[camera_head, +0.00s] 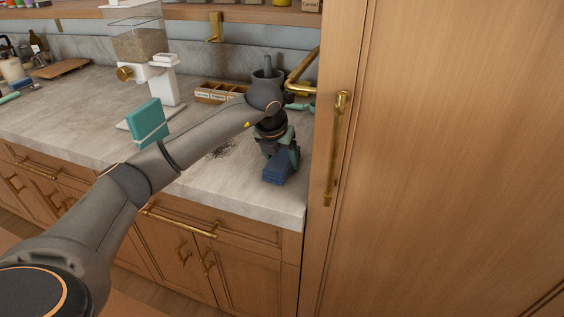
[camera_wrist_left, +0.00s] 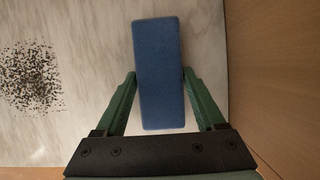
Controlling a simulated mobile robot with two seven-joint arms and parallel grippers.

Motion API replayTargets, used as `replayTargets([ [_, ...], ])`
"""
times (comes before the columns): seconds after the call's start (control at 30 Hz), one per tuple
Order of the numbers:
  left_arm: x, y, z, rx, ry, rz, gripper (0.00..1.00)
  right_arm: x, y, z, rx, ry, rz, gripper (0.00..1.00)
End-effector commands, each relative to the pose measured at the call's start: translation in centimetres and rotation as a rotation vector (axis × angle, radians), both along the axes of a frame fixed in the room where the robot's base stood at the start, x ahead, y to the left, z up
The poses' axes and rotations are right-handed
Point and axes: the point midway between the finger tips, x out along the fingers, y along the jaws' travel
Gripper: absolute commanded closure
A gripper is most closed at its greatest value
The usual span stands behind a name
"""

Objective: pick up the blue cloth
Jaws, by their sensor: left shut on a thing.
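The blue cloth (camera_head: 278,168) is a folded blue block near the front right end of the marble counter. In the left wrist view the cloth (camera_wrist_left: 159,75) lies lengthwise between the green fingers. My left gripper (camera_head: 279,156) is above the counter, shut on the cloth with a finger on each long side. It also shows in the left wrist view (camera_wrist_left: 159,88). I cannot tell whether the cloth still touches the counter. My right gripper is not in view.
A tall wooden cabinet (camera_head: 440,150) stands close at the right. Dark crumbs (camera_wrist_left: 30,77) lie left of the cloth. A teal box (camera_head: 147,122), a grain dispenser (camera_head: 140,42) and a compartment tray (camera_head: 212,94) stand further left on the counter (camera_head: 80,105).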

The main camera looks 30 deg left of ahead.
Motion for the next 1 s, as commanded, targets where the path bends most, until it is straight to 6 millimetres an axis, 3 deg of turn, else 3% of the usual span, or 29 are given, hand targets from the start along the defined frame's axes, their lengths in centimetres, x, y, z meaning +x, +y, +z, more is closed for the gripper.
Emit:
replayTargets([
  [0.33, -0.2, 0.9, 0.9, 0.001, -0.002, 0.001, 0.83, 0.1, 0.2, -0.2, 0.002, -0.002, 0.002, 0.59],
  [0.73, -0.1, 0.8, 7.5, -0.001, -0.004, 0.001, 0.83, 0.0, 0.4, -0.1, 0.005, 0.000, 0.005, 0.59],
  [1.0, -1.8, 7.7, 6.9, 0.001, 0.001, 0.010, 0.83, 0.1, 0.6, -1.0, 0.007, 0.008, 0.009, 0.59],
])
